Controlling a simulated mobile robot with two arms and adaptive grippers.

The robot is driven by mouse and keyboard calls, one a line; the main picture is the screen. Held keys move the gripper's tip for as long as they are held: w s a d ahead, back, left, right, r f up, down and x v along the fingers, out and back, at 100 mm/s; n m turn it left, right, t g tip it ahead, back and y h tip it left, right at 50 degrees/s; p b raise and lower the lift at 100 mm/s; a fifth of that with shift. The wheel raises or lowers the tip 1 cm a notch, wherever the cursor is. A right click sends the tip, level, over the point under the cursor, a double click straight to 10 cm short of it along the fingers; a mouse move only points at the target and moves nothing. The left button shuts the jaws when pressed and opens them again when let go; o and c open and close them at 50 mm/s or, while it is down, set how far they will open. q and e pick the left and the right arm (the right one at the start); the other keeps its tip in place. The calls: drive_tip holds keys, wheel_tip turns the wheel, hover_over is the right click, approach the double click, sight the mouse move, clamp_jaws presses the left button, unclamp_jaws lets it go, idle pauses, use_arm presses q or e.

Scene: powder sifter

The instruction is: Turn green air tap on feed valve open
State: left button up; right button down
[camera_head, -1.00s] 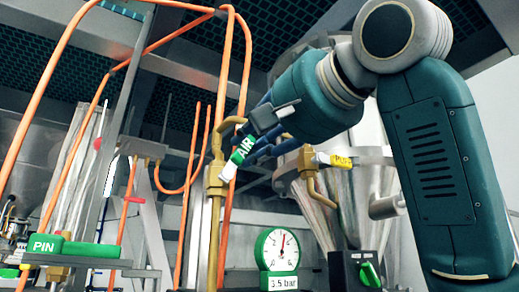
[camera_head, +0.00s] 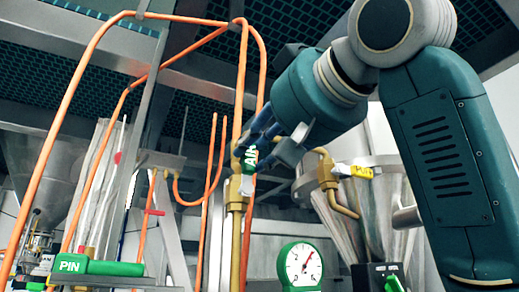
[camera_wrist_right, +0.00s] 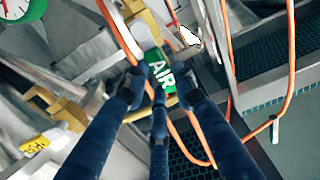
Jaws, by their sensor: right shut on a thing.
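The green tap lettered AIR (camera_head: 250,158) sits on a brass valve body (camera_head: 236,192) at the top of a vertical brass pipe. In the head view the tap is partly hidden by my right gripper (camera_head: 263,148), which is shut on it from the right. In the right wrist view the green AIR tap (camera_wrist_right: 158,72) lies between the blue fingers of my right gripper (camera_wrist_right: 158,92). The tap's pale lower end (camera_head: 247,186) shows below the fingers. My left gripper is not in view.
A green-rimmed pressure gauge (camera_head: 301,266) stands below right of the tap. A yellow-tagged valve (camera_head: 361,171) is close to the right, by a metal hopper. Orange hoses (camera_head: 240,75) run close to the valve. A green PIN handle (camera_head: 100,266) is at lower left.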

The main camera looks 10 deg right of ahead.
drive_tip(key=shift+a+f, duration=0.1)
drive_tip(key=shift+f, duration=0.15)
drive_tip(key=c, duration=1.4)
unclamp_jaws()
drive_tip(key=shift+r, duration=0.15)
drive_tip(key=shift+s, duration=0.2)
drive_tip(key=v, duration=1.1)
drive_tip(key=shift+s+d, duration=0.25)
drive_tip(key=shift+s, duration=0.1)
